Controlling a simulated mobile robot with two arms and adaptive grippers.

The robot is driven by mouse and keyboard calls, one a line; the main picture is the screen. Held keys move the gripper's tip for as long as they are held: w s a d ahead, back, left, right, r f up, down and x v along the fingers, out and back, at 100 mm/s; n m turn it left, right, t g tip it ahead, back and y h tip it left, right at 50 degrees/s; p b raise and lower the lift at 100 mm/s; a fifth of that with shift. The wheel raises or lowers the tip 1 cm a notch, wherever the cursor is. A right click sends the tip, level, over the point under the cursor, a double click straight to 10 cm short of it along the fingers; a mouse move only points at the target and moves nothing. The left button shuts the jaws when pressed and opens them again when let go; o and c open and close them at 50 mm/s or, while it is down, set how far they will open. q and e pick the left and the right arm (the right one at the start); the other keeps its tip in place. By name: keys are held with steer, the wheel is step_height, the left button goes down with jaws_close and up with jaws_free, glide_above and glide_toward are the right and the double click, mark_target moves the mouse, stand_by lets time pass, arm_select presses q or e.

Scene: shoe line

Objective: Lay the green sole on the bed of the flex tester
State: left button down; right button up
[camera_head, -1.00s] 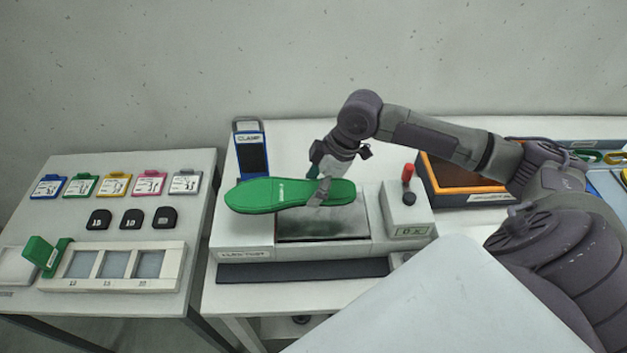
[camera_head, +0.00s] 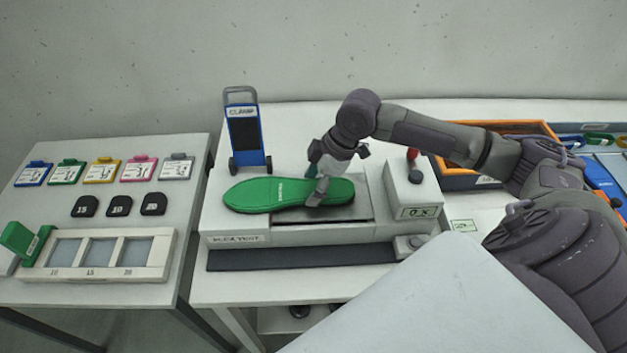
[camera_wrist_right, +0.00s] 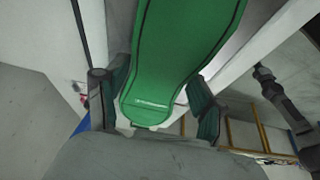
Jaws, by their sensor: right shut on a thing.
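The green sole (camera_head: 262,194) lies flat and lengthwise over the bed (camera_head: 352,211) of the flex tester (camera_head: 290,236) in the head view. I cannot tell if its underside touches the bed. My right gripper (camera_head: 318,195) is shut on the sole, near its right end. In the right wrist view the sole (camera_wrist_right: 185,45) runs away between the two fingers of my right gripper (camera_wrist_right: 155,100). The blue clamp (camera_head: 247,133) stands upright behind the tester. My left gripper is not in view.
The tester's control box (camera_head: 410,192) with a red lever stands right of the bed. An orange-rimmed bin (camera_head: 497,131) is behind my right arm. The left table (camera_head: 40,289) holds coloured tags, black weights and a white tray. A dark strip (camera_head: 300,257) lies in front of the tester.

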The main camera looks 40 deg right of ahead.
steer(key=o, duration=1.4)
steer(key=shift+f, duration=0.1)
steer(key=v, duration=1.2)
steer(key=shift+a, duration=0.15)
